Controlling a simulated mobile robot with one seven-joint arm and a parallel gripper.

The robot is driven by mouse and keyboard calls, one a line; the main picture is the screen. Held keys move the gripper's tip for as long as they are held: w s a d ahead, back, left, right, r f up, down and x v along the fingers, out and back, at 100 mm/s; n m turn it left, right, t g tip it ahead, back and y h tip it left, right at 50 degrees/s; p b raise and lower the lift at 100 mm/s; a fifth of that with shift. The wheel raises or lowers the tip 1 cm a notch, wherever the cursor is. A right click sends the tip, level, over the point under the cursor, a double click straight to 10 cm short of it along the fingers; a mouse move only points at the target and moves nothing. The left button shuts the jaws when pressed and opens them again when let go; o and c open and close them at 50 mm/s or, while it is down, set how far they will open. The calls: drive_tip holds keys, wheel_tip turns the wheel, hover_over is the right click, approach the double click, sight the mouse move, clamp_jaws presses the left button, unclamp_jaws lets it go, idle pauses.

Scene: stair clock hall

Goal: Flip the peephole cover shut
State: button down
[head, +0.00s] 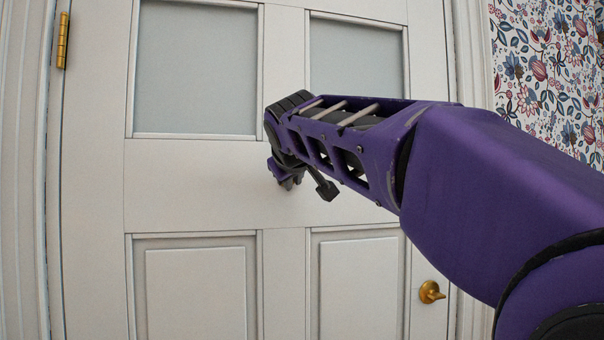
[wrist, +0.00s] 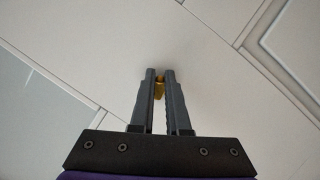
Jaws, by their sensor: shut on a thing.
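The peephole cover (wrist: 159,89) is a small brass piece on the white door, seen in the wrist view between my fingertips. My gripper (wrist: 160,80) is shut on it, one dark finger on either side. The fingers hide part of the cover, so I cannot tell how far it is swung. In the head view my gripper (head: 287,180) is at the door's middle rail, and my purple arm hides the cover there.
The white door (head: 190,185) has frosted upper panes (head: 198,68) and lower panels. A brass knob (head: 431,292) sits at lower right and a brass hinge (head: 63,40) at upper left. Floral wallpaper (head: 550,60) covers the wall at right.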

drive_tip(key=m+y, duration=0.2)
drive_tip(key=a+m+g, duration=0.1)
drive_tip(key=m, duration=0.1)
drive_tip(key=shift+s+r+y+p, duration=0.15)
drive_tip(key=shift+r+y+p, duration=0.15)
drive_tip(key=shift+r+y, duration=0.1)
idle(0.5)
drive_tip(key=c, duration=1)
unclamp_jaws()
drive_tip(key=shift+f, duration=0.1)
drive_tip(key=shift+o, duration=0.5)
drive_tip(key=shift+f, duration=0.25)
